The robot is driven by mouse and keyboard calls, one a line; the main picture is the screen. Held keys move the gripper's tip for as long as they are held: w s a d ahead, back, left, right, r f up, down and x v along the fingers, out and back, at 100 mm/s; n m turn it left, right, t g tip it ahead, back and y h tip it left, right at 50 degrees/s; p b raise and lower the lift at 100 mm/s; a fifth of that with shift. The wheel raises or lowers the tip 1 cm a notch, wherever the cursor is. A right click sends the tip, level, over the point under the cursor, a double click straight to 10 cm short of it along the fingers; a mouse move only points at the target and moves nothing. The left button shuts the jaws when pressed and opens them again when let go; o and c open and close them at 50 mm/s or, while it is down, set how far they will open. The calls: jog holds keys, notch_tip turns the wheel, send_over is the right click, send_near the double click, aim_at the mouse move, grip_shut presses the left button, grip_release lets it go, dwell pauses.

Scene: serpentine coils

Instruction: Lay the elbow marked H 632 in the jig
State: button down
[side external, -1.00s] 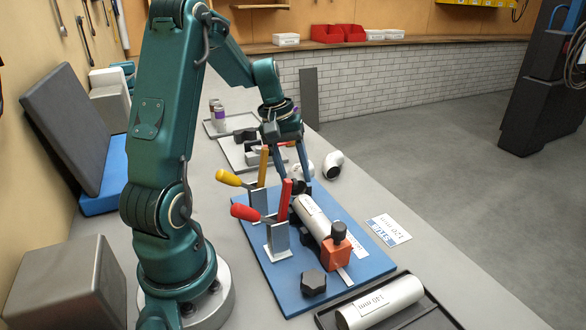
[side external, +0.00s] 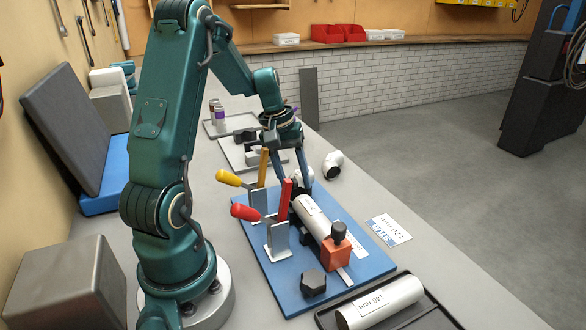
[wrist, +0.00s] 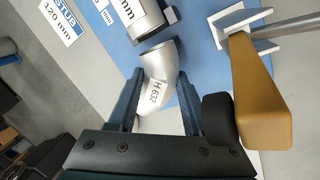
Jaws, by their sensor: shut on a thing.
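My gripper (wrist: 157,101) is shut on the silver elbow marked H 632 (wrist: 165,62), its label facing the wrist camera. In the side view my gripper (side external: 291,181) is at the far end of the jig, a blue board (side external: 375,264), with the elbow (side external: 304,180) partly hidden by a finger. A tube (side external: 312,216) with a paper label lies in the jig. In the wrist view the elbow's upper end is close to the tube's end (wrist: 137,22), with a small gap. I cannot tell whether the elbow touches the board.
A yellow-handled clamp (side external: 229,177) and a red-handled clamp (side external: 245,212) stand along the jig's left side. An orange block (side external: 336,252) is at the tube's near end. Another elbow (side external: 333,164) lies beyond the board. A 140 mm tube (side external: 378,303) sits in a black tray.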

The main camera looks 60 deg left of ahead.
jog(key=shift+f, duration=0.25)
jog(key=shift+c, duration=1.2)
grip_release()
jog(key=shift+r, duration=0.1)
